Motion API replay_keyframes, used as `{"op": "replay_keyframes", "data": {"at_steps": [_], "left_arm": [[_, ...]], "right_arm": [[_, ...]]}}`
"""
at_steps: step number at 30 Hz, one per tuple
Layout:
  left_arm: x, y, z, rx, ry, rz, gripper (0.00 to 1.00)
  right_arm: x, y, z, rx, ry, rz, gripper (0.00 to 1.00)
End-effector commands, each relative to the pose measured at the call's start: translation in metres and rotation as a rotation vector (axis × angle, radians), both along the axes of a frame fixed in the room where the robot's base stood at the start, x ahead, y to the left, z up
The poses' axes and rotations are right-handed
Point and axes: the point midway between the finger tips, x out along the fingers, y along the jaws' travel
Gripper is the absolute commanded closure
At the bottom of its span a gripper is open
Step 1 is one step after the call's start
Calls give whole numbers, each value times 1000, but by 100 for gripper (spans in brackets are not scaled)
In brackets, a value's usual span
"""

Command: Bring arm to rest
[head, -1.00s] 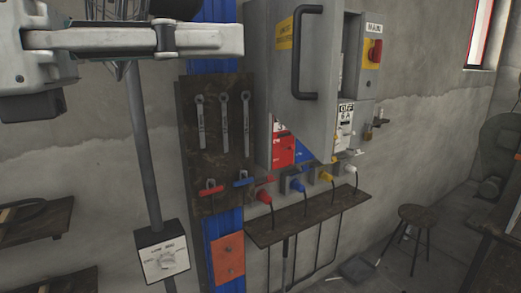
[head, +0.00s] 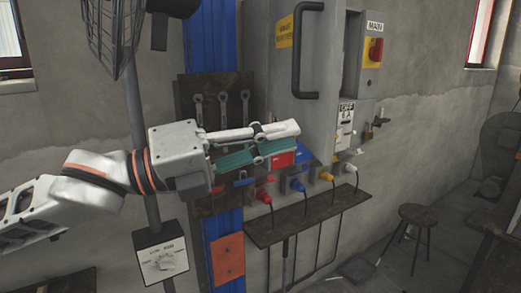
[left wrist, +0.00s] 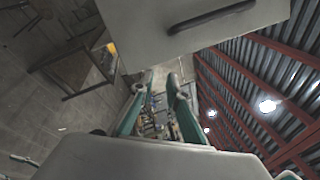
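My left arm (head: 95,187) reaches in from the left in the head view. Its left gripper (head: 293,142) points right, in front of the tool board and the grey electrical cabinet (head: 310,55). The gripper has teal finger pads and holds nothing. In the left wrist view its two fingertips (left wrist: 160,84) stand apart with background showing between them, so it is open. The gripper covers part of the tool board and the cabinet's lower front. The cabinet panel with its dark handle shows at the top of the left wrist view.
Several wrenches hang on the dark board (head: 184,110). Coloured plugs sit above a narrow shelf (head: 305,218).

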Motion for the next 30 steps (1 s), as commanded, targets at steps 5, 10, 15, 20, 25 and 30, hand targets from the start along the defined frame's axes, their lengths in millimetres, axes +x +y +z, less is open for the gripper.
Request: {"op": "replay_keyframes", "data": {"at_steps": [5,10,15,20,25,30], "left_arm": [[29,-1,-40,-138,225,15,84],[57,7,-85,-274,437,54,84],[83,22,-141,-416,654,115,84],[101,43,-207,-549,856,197,84],[108,72,-291,-692,1070,311,84],[95,108,-387,-829,1274,457,84]], "right_arm": [[1,0,0,0,-1,0,60],[1,0,1,0,-2,1,60],[1,0,1,0,-2,1,60],[2,0,1,0,-3,1,60],[2,1,1,0,-3,1,60],[2,1,1,0,-3,1,60]]}}
